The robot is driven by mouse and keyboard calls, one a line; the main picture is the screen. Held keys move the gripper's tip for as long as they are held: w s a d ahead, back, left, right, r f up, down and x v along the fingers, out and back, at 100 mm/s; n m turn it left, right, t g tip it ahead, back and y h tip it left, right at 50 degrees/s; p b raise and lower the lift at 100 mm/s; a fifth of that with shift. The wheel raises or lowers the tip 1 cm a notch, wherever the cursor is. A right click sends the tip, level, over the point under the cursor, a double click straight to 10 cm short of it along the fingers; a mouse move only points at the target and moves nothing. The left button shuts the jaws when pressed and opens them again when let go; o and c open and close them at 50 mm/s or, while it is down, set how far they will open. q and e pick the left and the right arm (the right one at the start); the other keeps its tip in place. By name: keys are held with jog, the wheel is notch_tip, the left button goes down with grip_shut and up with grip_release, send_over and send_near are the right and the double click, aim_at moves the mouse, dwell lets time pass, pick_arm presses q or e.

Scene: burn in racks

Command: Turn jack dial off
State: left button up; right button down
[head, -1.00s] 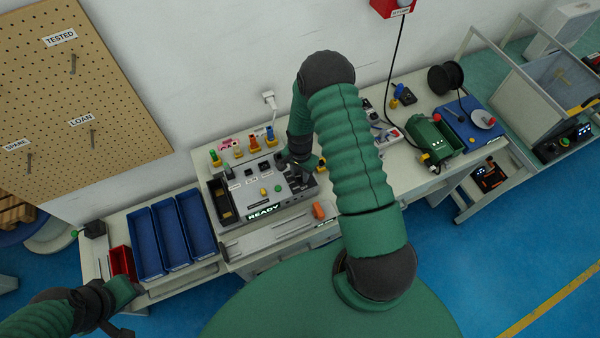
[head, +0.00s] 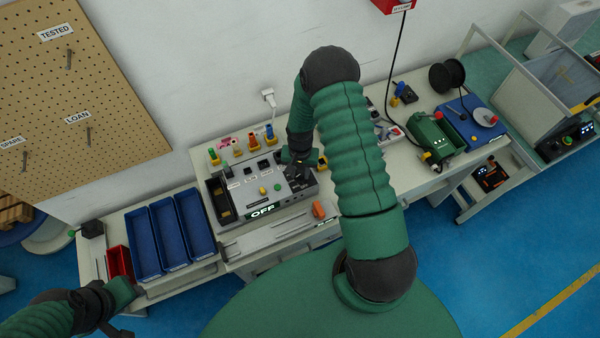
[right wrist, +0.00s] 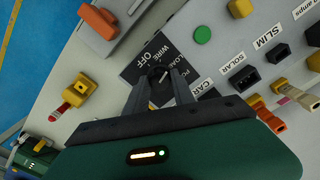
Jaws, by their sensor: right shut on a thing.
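The jack dial (right wrist: 159,73) is a small dark knob on a black label plate with the words "WIRE", "OFF" and "LOAD". My right gripper (right wrist: 160,80) is shut on the dial, one finger on each side, in the right wrist view. In the head view my right gripper (head: 299,168) is over the right part of the grey test panel (head: 240,208), and hides the dial there. The panel's display (head: 262,210) reads "OFF". My left gripper (head: 112,312) is low at the left, away from the panel; its fingers are unclear.
Blue bins (head: 144,245) and a red bin (head: 119,262) stand left of the panel. Coloured plugs (head: 254,139) stand behind it. An orange block (head: 319,210) sits near its front right. A green machine (head: 434,138) stands farther right.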

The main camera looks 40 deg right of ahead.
jog(key=n+b, duration=0.1)
jog(key=n, duration=0.2)
jog(key=shift+w+n, duration=0.1)
jog(key=shift+n, duration=0.3)
jog(key=n, duration=0.3)
jog(key=shift+d+n, duration=0.1)
jog(key=shift+n, duration=0.2)
jog(key=n, duration=0.3)
jog(key=shift+n+b, duration=0.3)
jog(key=shift+r+n, duration=0.1)
jog(key=shift+n, duration=2)
jog(key=shift+w, duration=0.1)
jog(key=c, duration=1.3)
grip_release()
jog(key=shift+o, duration=1.2)
